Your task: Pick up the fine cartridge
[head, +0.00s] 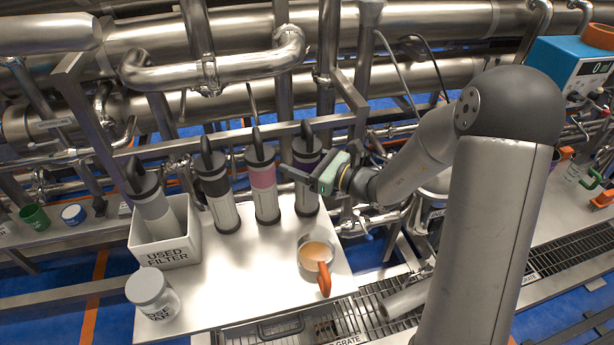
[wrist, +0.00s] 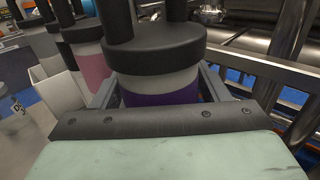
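Several cartridges with black caps and upright handles stand in a row in the head view; I cannot read which is the fine one. One has a purple band (head: 306,165), one a pink band (head: 263,178) and one a black band (head: 219,188). My gripper (head: 300,176) is at the purple-banded cartridge, at the right end. In the wrist view its fingers (wrist: 160,92) lie on either side of the purple-banded cartridge (wrist: 160,98), below the black cap. The cap hides the fingertips, so I cannot tell whether they touch it. The cartridge stands upright.
A white bin marked USED FILTER (head: 166,252) holds another cartridge (head: 154,209) at the left. A lidded white jar (head: 152,293) and an orange-handled cup (head: 315,255) stand on the white table (head: 240,290). Metal pipes and a rail run close behind the cartridges.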

